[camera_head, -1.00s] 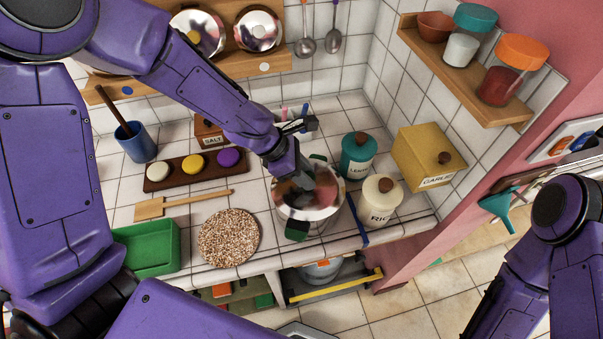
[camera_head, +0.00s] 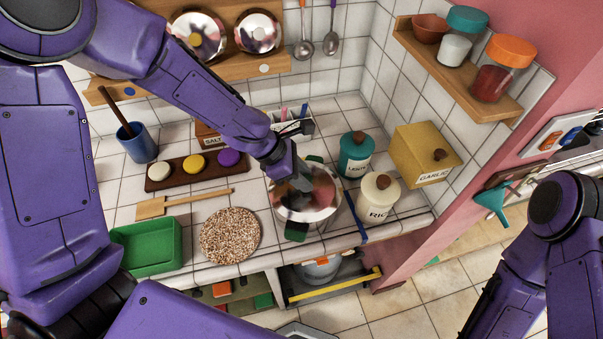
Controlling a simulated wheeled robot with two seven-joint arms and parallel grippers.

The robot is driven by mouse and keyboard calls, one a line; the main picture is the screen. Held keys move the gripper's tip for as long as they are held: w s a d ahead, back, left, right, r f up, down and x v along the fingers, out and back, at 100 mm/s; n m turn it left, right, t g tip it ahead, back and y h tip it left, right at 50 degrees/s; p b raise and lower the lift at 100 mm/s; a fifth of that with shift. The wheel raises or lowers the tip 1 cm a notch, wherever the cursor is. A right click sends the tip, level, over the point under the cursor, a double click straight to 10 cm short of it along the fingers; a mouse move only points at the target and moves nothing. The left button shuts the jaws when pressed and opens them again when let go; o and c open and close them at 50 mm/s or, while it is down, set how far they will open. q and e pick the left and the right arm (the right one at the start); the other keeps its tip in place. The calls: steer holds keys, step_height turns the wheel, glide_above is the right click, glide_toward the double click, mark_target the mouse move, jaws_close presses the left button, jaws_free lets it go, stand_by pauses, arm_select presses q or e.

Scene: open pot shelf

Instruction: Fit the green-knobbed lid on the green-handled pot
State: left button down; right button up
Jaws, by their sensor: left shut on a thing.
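The green-handled pot (camera_head: 296,232) stands on the tiled counter, one green handle toward me and the other at its far side. My left gripper (camera_head: 302,187) points down at the middle of the pot's top and is shut on the lid (camera_head: 322,190). The lid is a shiny silver disc that appears to lie over the pot's opening. Its knob is hidden by the fingers, and I cannot tell whether its rim is seated all round. My right arm shows at the right edge, with its gripper out of view.
The rice jar (camera_head: 378,198) and teal jar (camera_head: 356,155) stand close right of the pot. A speckled round mat (camera_head: 230,236), green tray (camera_head: 150,247) and wooden spatula (camera_head: 185,203) lie to the left. Other lids (camera_head: 257,31) hang on the wall rack.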

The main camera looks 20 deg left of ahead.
arm_select(q)
steer(key=c, duration=0.7)
jaws_free()
steer(key=p+v, duration=0.1)
steer(key=v, duration=0.9)
steer(key=shift+a+r, duration=0.1)
steer(key=shift+r, duration=0.1)
steer(key=shift+s, duration=0.1)
